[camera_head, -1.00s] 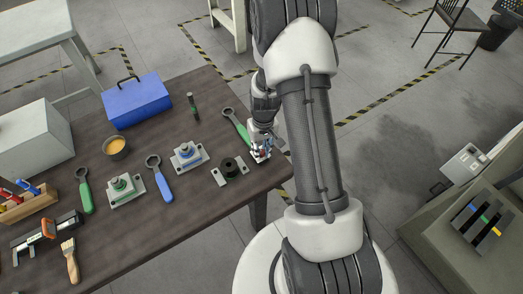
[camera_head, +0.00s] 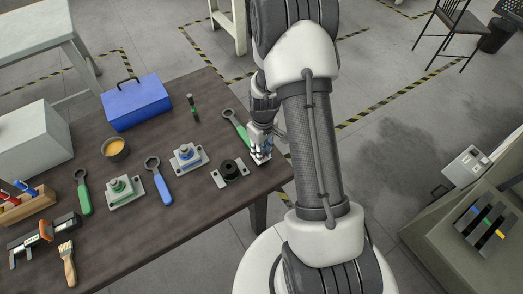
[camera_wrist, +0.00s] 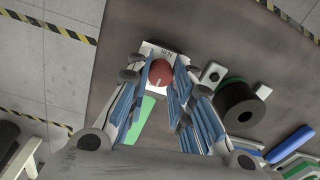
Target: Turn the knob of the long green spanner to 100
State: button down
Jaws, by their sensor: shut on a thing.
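The long green spanner (camera_head: 229,115) lies near the table's right end, its ring head pointing away and its green handle running towards my gripper (camera_head: 262,156). Part of the green handle (camera_wrist: 142,115) shows in the wrist view between my fingers. A round red knob (camera_wrist: 160,73) with a pale mark sits on a white plate (camera_wrist: 166,48) with small dark lettering, too small to read. My gripper (camera_wrist: 166,68) is shut on the red knob, with one blue-padded finger on either side. The fingers hide parts of the plate and handle.
A black cylindrical fixture (camera_head: 230,168) stands close to the left of my gripper. A blue spanner (camera_head: 159,180), a shorter green spanner (camera_head: 84,192) and two blocks lie further left. A blue toolbox (camera_head: 137,102) stands at the back. The table edge is close on the right.

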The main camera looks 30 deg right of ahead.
jog(key=c, duration=1.4)
grip_release()
notch_tip(320, 180, up, 12)
jog(key=shift+d, duration=0.25)
